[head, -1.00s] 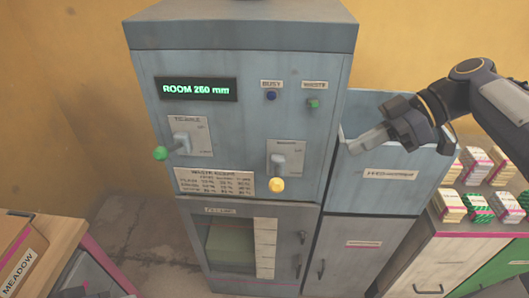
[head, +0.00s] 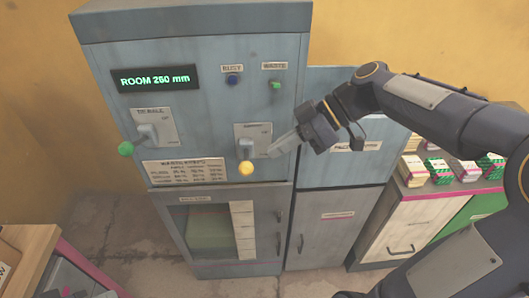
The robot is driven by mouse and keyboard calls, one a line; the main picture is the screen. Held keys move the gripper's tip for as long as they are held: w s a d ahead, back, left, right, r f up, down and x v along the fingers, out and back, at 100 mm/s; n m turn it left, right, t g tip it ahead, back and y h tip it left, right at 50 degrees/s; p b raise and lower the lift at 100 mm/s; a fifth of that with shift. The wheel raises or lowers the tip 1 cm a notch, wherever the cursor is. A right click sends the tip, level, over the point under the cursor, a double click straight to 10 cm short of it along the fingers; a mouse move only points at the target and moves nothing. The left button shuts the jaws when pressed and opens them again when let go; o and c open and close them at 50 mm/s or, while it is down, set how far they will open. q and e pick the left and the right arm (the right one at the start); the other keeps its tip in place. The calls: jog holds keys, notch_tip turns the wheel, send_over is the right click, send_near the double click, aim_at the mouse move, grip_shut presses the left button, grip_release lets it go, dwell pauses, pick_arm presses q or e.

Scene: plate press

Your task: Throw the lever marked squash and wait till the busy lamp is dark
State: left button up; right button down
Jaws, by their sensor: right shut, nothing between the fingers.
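The grey-blue press cabinet (head: 200,120) fills the left and middle of the head view. A lever with a yellow knob (head: 246,168) hangs down from a plate on its right; the plate's lettering is too blurred to read. A lever with a green knob (head: 126,148) points down on the left plate. The lamp marked busy (head: 233,81) is dark blue and looks unlit. My right gripper (head: 274,152) is shut and empty, its tips just right of the yellow-knobbed lever; I cannot tell whether they touch. My left gripper is not in view.
The display (head: 155,79) reads ROOM 260 mm. A small green button (head: 276,86) sits under the waste label. A lower blue bin unit (head: 340,155) stands right of the press. Several stacks of packs (head: 440,170) stand on the counter farther right. Cracked floor shows at the front.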

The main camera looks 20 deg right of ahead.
aim_at(246, 158)
jog(key=shift+p+x, duration=0.3)
jog(key=shift+x, duration=1.65)
